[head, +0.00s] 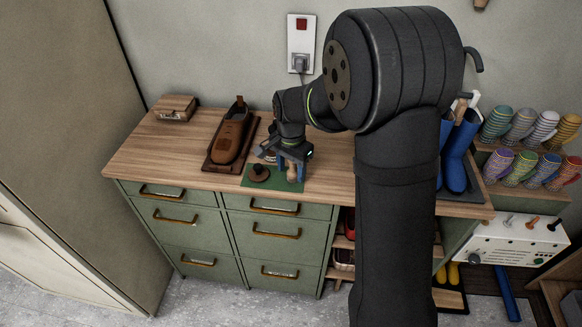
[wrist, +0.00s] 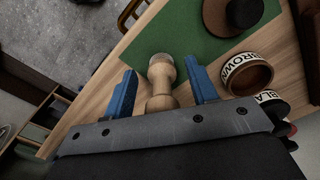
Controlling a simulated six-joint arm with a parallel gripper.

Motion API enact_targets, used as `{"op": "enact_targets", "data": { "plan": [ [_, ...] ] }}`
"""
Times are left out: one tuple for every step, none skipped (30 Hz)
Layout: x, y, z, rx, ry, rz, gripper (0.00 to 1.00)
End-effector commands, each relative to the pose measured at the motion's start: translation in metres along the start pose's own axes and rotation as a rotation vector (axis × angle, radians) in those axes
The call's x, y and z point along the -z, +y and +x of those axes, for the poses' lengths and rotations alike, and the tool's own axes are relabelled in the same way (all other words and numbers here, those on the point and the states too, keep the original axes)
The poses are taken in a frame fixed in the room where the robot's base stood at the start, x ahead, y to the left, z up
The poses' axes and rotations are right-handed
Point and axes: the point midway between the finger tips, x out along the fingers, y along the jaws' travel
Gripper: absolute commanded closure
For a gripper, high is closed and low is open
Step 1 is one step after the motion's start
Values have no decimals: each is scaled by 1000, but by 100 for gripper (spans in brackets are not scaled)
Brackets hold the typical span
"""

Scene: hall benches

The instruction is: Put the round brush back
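A dark brown round piece with a knob on top (head: 259,172), which looks like a round brush, sits on the green mat (head: 250,184); the wrist view shows it at the top right (wrist: 243,14). A pale wooden turned piece with a narrow waist (wrist: 161,75) stands between the blue fingers of my gripper (wrist: 163,88), by the mat's edge. Gaps show on both sides of it, so my gripper is open around it, not gripping. I cannot tell whether its lower end is a brush. In the head view my gripper (head: 292,170) is low over the bench.
Tins lettered BROWN (wrist: 247,74) and BLACK (wrist: 272,103) sit close to the right finger. A brown shoe on a stand (head: 231,137) and a wooden box (head: 177,107) are to the left on the bench (head: 135,150). Blue boots (head: 457,155) stand at the right.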

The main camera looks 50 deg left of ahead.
Motion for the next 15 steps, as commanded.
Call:
{"op": "enact_targets", "data": {
  "plan": [
    [0,0,0,0,0,0,47],
    [0,0,0,0,0,0,47],
    [0,0,0,0,0,0,47],
    [0,0,-1,0,0,0,47],
    [0,0,-2,1,0,0,47],
    [0,0,-4,1,1,0,47],
    [0,0,-6,2,1,0,47],
    [0,-1,-10,3,2,0,47],
    [1,-1,-15,3,2,0,47],
    [1,-1,-20,3,2,0,47],
    [1,-1,-26,4,3,0,47],
    [0,-1,-34,4,3,0,47],
    [0,-1,-41,4,3,0,47],
    [1,-1,-48,5,4,0,47],
    [1,-1,-57,5,4,0,47]
  ]
}}
